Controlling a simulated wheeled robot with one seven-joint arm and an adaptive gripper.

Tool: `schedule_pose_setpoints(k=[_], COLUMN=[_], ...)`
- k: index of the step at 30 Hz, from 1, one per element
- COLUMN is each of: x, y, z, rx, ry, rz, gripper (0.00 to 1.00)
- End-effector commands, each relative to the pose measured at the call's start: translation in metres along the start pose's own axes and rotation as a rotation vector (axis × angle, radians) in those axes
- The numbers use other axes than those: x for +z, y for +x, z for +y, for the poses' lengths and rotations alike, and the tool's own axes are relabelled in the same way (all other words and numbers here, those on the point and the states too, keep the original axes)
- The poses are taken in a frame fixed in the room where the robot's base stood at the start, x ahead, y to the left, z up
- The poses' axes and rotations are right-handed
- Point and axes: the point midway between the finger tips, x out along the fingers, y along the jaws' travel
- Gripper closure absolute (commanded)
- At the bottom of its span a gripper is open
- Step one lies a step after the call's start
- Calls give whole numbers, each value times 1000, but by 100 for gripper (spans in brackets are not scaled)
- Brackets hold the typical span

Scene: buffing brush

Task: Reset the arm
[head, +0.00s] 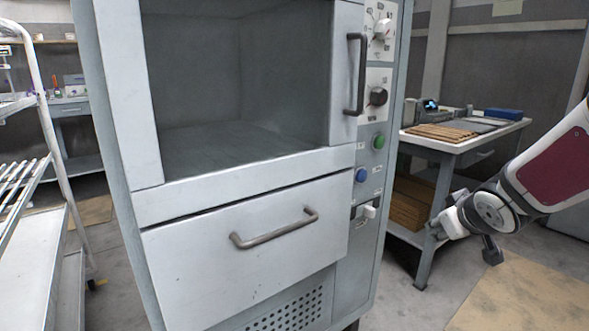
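My arm (545,170) reaches in from the right edge, with a white and dark red link and a round grey joint. Its far end, where my gripper (445,223) seems to be, points left in front of the workbench's leg. A small dark part hangs below the joint. The fingers are too small and unclear to tell whether they are open or shut. I see nothing clearly held. The end of the arm is to the right of the grey cabinet, apart from it.
The grey cabinet (165,195) fills the middle, with a windowed door, handles, knobs and a closed drawer (245,265). A workbench (455,146) with a wooden board and a blue box stands behind my arm. A metal rack (62,185) is at left. Floor shows at lower right.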

Motion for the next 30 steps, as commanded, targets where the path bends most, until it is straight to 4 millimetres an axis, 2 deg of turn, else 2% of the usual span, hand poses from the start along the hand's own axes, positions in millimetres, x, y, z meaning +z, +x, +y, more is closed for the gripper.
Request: schedule_pose_setpoints(k=[1,5,8,12,15,21,26,27,30], x=[5,35,64,107,135,177,205,207,191], y=[-22,-76,-119,-179,-216,-274,-314,-323,-328], z=[-2,-12,-28,-61,-86,-128,-156,-159,-150], rx=[29,73,74,25,-34,-160,-268,-287,-278], ry=[15,80,138,215,252,288,290,288,291], rz=[-49,-200,-315,-471,-567,-709,-801,-818,-802], gripper=[65,65,65,65,65,65,65,65,65])
